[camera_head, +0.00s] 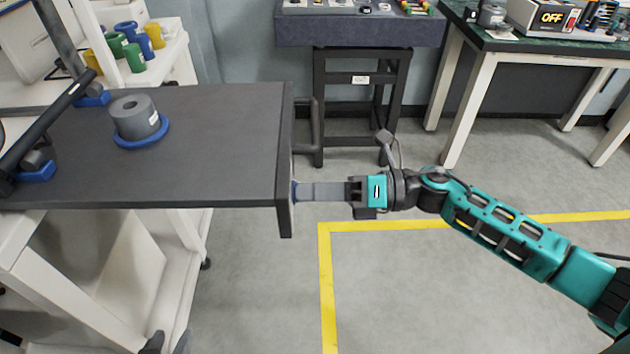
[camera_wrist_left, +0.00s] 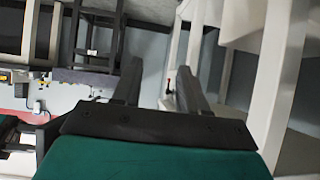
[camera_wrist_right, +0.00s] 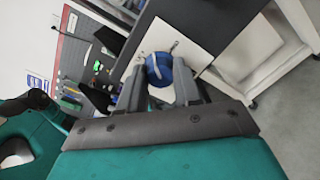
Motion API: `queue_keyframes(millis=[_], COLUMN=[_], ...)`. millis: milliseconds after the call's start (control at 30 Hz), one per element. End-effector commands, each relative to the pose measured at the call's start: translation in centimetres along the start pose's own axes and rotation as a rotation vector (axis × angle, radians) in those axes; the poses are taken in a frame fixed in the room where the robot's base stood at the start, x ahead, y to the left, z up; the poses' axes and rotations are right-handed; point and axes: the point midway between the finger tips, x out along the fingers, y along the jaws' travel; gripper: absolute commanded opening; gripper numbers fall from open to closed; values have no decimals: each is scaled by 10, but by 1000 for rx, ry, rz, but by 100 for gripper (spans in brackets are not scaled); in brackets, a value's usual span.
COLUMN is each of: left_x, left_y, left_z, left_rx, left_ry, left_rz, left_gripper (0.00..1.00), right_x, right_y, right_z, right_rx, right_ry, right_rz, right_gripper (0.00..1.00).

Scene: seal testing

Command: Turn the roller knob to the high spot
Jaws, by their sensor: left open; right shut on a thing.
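The roller knob (camera_wrist_right: 158,68) is blue and round, and sits on a pale plate (camera_wrist_right: 195,38) in the right wrist view. My right gripper (camera_wrist_right: 168,88) has its fingers on either side of the knob and is shut on it. In the head view the right gripper (camera_head: 318,191) reaches in from the right to the end panel of the dark bench top (camera_head: 220,110), where a little of the knob (camera_head: 294,191) shows.
A grey cylinder (camera_head: 134,115) stands on a blue ring on the bench top, beside a black bar (camera_head: 45,130). Green, blue and yellow spools (camera_head: 135,57) stand on a white shelf. A table with an OFF display (camera_head: 551,17) is at the back right. The floor at front right is clear.

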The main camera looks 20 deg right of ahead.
Motion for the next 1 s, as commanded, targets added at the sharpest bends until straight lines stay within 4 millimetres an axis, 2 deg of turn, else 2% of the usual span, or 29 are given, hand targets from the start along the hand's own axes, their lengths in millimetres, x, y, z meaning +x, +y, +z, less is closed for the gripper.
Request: queue_keyframes(millis=[600,1000], left_x=[-23,-32], left_y=[-9,-7], left_z=[-14,-30], left_rx=[-4,-3], left_ry=[-13,-11], left_rz=[-28,-22], left_gripper=[43,43], right_x=[0,0], right_y=[1,-1], right_z=[3,2], right_rx=[580,856], right_ry=[22,31], right_rz=[-6,-8], right_gripper=[3,3])
